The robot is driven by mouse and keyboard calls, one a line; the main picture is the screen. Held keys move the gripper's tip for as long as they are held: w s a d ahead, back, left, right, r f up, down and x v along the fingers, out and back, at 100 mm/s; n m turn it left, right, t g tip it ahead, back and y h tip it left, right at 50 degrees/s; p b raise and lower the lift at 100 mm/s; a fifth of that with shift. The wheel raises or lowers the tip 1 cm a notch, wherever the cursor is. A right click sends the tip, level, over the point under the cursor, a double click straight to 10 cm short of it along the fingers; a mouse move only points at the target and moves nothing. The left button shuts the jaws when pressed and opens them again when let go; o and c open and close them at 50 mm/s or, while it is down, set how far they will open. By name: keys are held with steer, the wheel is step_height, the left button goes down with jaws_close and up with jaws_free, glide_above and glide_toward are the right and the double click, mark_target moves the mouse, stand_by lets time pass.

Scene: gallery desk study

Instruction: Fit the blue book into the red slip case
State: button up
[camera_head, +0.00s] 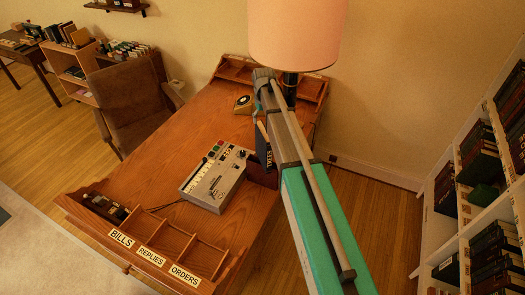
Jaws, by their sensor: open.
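A dark blue book (262,146) with "TREES" lettered on it stands on the right part of the desk, partly behind my arm. A dark red shape (262,178), which looks like the slip case, shows just below it and is also partly covered by my arm. I cannot tell whether the book and the case touch, or whether the book is partly inside it. My arm crosses in front of both, and my gripper's fingers are hidden.
The wooden desk (195,120) holds a grey device (215,180) with coloured buttons, a black round-faced object (243,103) and a lamp (297,35). Labelled compartments (185,255) line its front edge. A chair (130,100) stands left; white bookshelves (445,235) stand right.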

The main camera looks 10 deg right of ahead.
mark_target(263, 131)
steer(key=shift+f+b, duration=2.8)
steer(key=shift+f, duration=0.25)
steer(key=shift+f, duration=0.15)
step_height(263, 131, down, 5)
steer(key=b, duration=0.5)
steer(key=shift+w+d, duration=0.1)
jaws_close()
